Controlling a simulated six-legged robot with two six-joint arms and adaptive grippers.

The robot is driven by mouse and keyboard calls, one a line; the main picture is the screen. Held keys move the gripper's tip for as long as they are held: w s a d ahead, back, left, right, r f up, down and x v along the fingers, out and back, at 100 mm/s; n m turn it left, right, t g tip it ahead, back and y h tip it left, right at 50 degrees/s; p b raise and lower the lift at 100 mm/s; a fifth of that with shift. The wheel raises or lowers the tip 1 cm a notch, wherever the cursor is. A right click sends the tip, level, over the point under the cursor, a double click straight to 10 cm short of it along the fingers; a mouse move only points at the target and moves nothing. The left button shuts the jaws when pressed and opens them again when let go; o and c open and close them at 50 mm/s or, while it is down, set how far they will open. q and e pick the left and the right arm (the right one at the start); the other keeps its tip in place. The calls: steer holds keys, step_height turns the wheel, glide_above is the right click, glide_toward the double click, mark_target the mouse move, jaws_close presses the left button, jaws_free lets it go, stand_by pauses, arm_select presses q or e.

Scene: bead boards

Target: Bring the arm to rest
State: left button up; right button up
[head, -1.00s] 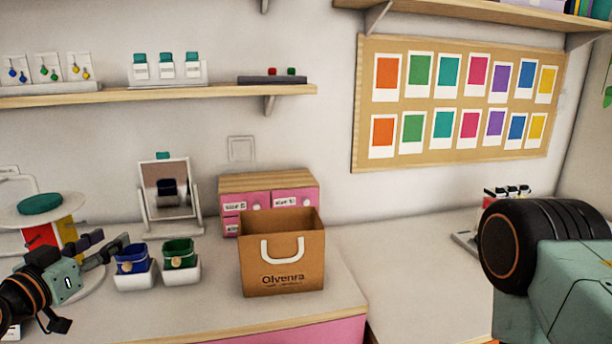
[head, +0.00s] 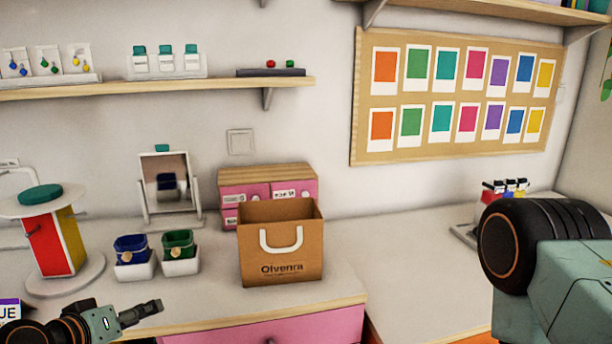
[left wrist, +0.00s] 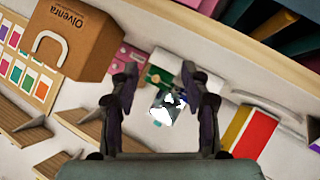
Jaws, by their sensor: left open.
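My left gripper (head: 150,310) is low at the left of the head view, in front of the counter's front edge. Its fingers point right and hold nothing. In the left wrist view the two dark fingers (left wrist: 160,75) stand apart with a clear gap between them. My right gripper is not seen; only a large part of my own arm shows at the right of the head view.
A blue pouch (head: 131,248) and a green pouch (head: 178,244) sit in white holders on the counter. A brown paper bag (head: 281,260) stands beside them. A red and yellow stand (head: 55,245) is at left. The counter to the right of the bag is mostly clear.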

arm_select(q)
steer(key=s+d+f+g+y+b, duration=0.1)
steer(key=s+d+f+g, duration=0.2)
steer(key=s+f, duration=0.5)
steer(key=s+d+f+g+b, duration=0.25)
steer(key=s+f, duration=0.25)
steer(key=f, duration=0.4)
steer(key=s+d+f+m+g+b, duration=0.1)
steer(key=s+f+m+g, duration=0.1)
steer(key=s+f, duration=0.4)
steer(key=s+f+m+g+y, duration=0.1)
steer(key=s+f+g, duration=0.3)
steer(key=s, duration=0.9)
step_height(320, 180, down, 2)
steer(key=shift+d+f+m+b, duration=0.1)
steer(key=shift+d+m+b, duration=0.3)
steer(key=shift+m, duration=0.1)
steer(key=shift+w, duration=0.1)
